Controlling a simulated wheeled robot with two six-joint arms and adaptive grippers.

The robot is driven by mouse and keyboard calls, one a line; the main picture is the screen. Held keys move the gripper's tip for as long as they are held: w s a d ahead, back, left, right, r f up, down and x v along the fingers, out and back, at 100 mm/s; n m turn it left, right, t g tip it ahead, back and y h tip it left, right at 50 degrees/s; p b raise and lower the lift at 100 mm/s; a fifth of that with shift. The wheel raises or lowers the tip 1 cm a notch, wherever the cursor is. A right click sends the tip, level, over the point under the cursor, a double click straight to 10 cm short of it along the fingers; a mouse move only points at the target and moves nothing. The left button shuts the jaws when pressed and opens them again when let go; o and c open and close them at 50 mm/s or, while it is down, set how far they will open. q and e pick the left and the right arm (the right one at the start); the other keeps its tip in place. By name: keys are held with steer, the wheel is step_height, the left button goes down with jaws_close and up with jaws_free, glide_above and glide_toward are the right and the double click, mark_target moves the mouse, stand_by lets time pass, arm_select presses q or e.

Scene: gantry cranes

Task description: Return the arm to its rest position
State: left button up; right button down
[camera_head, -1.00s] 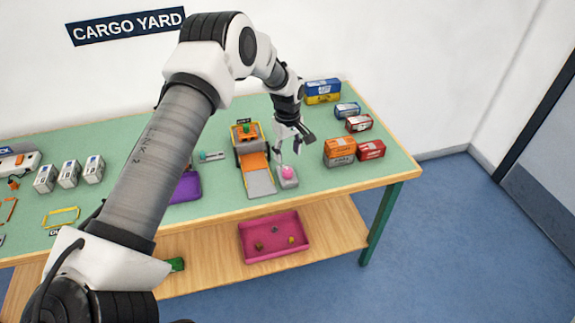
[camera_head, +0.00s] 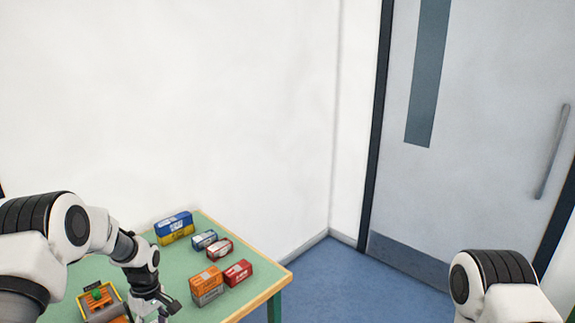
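My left arm (camera_head: 85,235) comes in from the left over the green table. My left gripper (camera_head: 150,317) points down over the table, to the left of the orange container, and looks open. Its fingertips are cut off by the bottom edge of the picture, and I see nothing held in the visible part. Part of my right arm (camera_head: 495,285) shows at the lower right. My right gripper is out of the picture.
On the green table (camera_head: 245,285) stand an orange container (camera_head: 207,280), red containers (camera_head: 238,272) (camera_head: 219,249), a blue-grey one (camera_head: 204,240) and a blue one (camera_head: 173,222) on a yellow one. An orange toy vehicle (camera_head: 98,298) is partly visible. Floor (camera_head: 345,285) and a door (camera_head: 470,150) lie right.

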arm_select(q)
steer(key=s+d+f+m+g, duration=0.15)
steer(key=s+d+f, duration=0.35)
steer(key=s, duration=0.5)
steer(key=s+d+f+m+g, duration=0.1)
steer(key=s+d+f+m, duration=0.15)
steer(key=s+f, duration=0.65)
steer(key=s+d+r+m+t, duration=0.1)
steer(key=s+d+m+t, duration=0.1)
steer(key=s+m, duration=0.2)
steer(key=s+d+m+t, duration=0.2)
steer(key=s+m, duration=0.2)
steer(key=s, duration=0.5)
steer(key=shift+s+r+m, duration=0.25)
steer(key=shift+r+m, duration=0.1)
steer(key=shift+m, duration=0.05)
steer(key=shift+t, duration=0.25)
